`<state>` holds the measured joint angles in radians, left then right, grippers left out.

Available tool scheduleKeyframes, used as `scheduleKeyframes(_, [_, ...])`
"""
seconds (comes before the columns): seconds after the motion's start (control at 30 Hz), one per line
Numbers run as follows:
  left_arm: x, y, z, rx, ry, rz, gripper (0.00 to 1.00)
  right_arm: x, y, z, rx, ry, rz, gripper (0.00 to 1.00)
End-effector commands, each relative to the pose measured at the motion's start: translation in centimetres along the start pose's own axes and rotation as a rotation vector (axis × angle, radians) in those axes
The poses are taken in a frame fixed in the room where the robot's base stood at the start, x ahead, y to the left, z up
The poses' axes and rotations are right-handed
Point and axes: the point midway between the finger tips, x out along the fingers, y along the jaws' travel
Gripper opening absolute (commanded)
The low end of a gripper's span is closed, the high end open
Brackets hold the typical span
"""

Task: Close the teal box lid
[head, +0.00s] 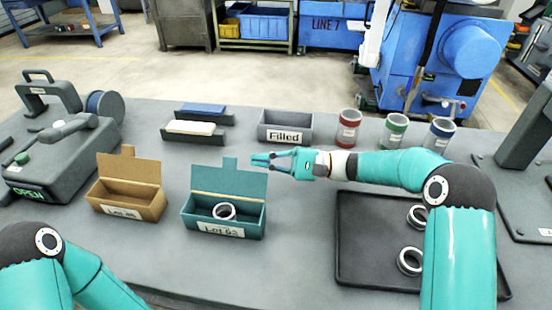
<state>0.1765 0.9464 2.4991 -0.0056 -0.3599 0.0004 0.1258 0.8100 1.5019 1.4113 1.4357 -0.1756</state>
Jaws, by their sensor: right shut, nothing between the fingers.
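The teal box (191,222), labelled Lot 02, stands on the table left of centre. Its teal lid (222,179) stands up open at the back, with a tab on top. A metal ring (224,211) lies inside the box. My right gripper (258,160) is shut and empty, with its fingertips at the upper right of the raised lid. I cannot tell whether it touches the lid. My left arm shows at the lower left, but its gripper is out of view.
A brown box (125,191) with its lid up stands left of the teal box. A grey Filled bin (285,127) and red, green and blue cups (393,130) are behind. A black tray (370,270) with rings lies at right, under my right arm. A grey machine (62,160) is at left.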

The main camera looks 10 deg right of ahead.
Motion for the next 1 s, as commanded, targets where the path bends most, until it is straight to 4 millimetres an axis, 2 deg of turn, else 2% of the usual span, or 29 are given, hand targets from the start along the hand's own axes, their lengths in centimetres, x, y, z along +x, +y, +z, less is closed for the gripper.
scheduleKeyframes(0.1, [-0.4, 0.1, 0.0, 0.0, 0.0, 0.0, 0.4, 2.1, 0.0, 0.1, 0.002, -0.002, 0.001, 0.0])
scheduleKeyframes(0.3, [-0.7, 0.2, 0.0, 0.0, 0.0, 0.0, 0.4, 4.2, 0.0, 0.0, 0.0, -0.001, 0.0, 0.0])
scheduleKeyframes(0.77, [-0.6, 0.2, 0.0, 0.0, 0.0, 0.0, 0.4, 4.6, 0.0, 0.0, -0.001, -0.003, 0.002, 0.0])
scheduleKeyframes(1.0, [0.1, 0.0, 0.0, 0.0, 0.0, 0.0, 0.4, 5.0, 0.1, 0.2, -0.036, -0.007, 0.012, 0.0])
